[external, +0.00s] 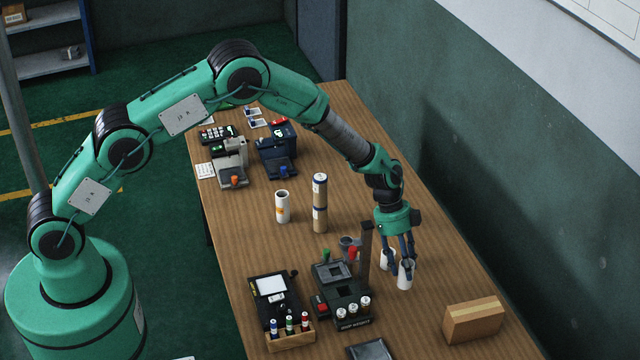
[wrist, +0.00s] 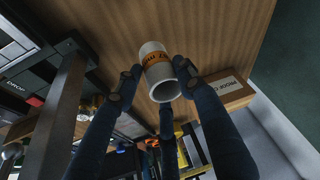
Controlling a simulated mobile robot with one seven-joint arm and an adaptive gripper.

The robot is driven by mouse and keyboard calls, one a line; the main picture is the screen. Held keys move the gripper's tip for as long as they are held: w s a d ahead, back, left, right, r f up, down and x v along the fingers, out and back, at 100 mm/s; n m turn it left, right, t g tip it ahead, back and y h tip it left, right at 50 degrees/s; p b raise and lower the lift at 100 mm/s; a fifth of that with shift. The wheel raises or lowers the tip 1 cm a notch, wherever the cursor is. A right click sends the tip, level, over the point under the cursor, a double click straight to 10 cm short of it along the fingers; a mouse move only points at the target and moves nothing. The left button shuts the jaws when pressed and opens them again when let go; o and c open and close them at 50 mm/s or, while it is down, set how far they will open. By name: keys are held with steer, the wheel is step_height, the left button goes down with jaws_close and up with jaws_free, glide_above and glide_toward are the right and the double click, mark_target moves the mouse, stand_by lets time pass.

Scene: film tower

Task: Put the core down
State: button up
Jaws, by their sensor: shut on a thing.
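My gripper (wrist: 158,80) points down and is shut on the core (wrist: 160,72), a hollow white cylinder with an orange printed band. In the wrist view the core's open end faces the camera, and the fingers close around its sides. In the external view my gripper (external: 400,258) is low over the right side of the table. A white piece (external: 404,277) shows at its fingers and another white piece shows just left of it; I cannot tell how they relate. I cannot tell whether the core touches the table.
The wooden table (external: 440,245) is clear behind my gripper. A cardboard box (external: 473,320) stands in front right. A dark post (external: 365,255) and a black machine (external: 342,290) stand close left. A white cylinder (external: 282,207) and a stacked tower (external: 320,205) stand farther left.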

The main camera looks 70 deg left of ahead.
steer(key=shift+f, duration=0.1)
steer(key=shift+f, duration=1.75)
steer(key=shift+f, duration=0.15)
steer(key=o, duration=1.2)
steer(key=shift+c, duration=0.2)
steer(key=shift+r, duration=0.2)
steer(key=v, duration=1.2)
